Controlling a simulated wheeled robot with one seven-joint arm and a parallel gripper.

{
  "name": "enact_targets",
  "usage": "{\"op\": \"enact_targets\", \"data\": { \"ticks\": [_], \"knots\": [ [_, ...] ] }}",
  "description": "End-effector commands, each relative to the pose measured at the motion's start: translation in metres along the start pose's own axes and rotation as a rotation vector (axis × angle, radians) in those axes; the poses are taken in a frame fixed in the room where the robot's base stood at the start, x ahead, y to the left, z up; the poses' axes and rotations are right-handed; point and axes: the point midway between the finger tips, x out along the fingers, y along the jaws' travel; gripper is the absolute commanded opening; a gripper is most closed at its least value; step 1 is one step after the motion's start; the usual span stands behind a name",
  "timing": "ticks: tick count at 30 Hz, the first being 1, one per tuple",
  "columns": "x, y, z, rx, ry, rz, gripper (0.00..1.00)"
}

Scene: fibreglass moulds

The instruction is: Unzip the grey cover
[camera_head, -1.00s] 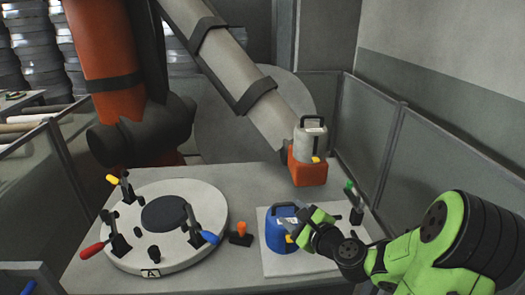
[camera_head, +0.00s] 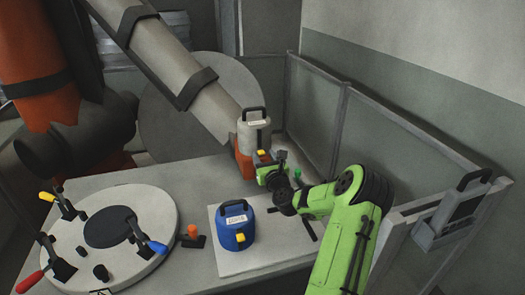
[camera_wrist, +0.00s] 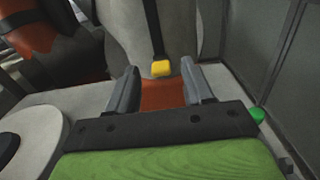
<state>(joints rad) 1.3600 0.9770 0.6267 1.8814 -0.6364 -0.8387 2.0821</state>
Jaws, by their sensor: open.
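The grey cover (camera_head: 254,132) has a black top handle and a white label. It sits over an orange-red part at the lower end of the big grey tube. Its yellow zip pull (camera_head: 264,153) is low on its front. In the wrist view the yellow pull (camera_wrist: 161,69) hangs at the bottom of a dark vertical strip on the grey cover (camera_wrist: 188,25). My gripper (camera_head: 264,161) is in front of the cover's lower part. In the wrist view my gripper (camera_wrist: 160,68) is open, its fingertips either side of the pull. I cannot tell whether they touch the cover.
A blue cover (camera_head: 235,235) with its own yellow pull stands on a pale board (camera_head: 262,258). Grey panels (camera_head: 385,145) bound the right. A grey handled box (camera_head: 452,212) is far right.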

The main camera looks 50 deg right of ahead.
Motion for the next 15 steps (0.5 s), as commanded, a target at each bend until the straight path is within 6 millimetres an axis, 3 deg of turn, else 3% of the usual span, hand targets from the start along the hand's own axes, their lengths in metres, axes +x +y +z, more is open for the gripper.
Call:
{"op": "enact_targets", "data": {
  "ticks": [4,12,15],
  "knots": [
    [0.016,0.000,-0.001,-0.001,0.001,0.000,0.51],
    [0.018,0.000,-0.001,0.000,0.002,0.000,0.51],
    [0.018,0.000,-0.001,0.000,0.001,0.000,0.36]
  ]
}}
